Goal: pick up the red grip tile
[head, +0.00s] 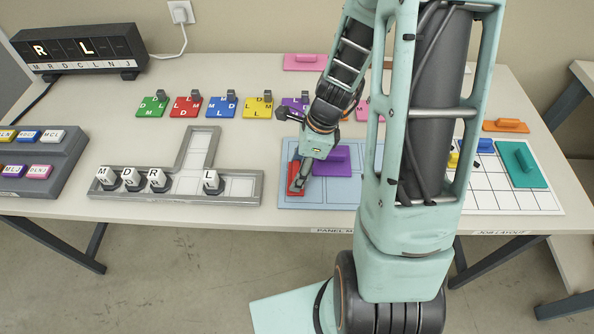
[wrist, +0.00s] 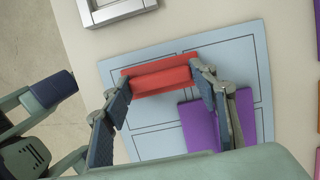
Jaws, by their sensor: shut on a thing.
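The red grip tile (head: 293,176) is at the left part of the pale blue panel mat (head: 285,200) in the head view. My gripper (head: 300,183) reaches down onto it and hides part of it. In the wrist view the red grip tile (wrist: 160,76) lies between my two fingers, one at each end. My gripper (wrist: 162,82) is shut on it. The tile is over the mat's outlined cells; whether it touches the mat or is slightly raised, I cannot tell.
A purple grip tile (head: 332,162) sits on the mat right beside my gripper. A grey tray (head: 240,187) with letter blocks is to the left. Several lettered coloured tiles (head: 186,106) stand behind. A white grid sheet (head: 487,198) with coloured tiles is to the right.

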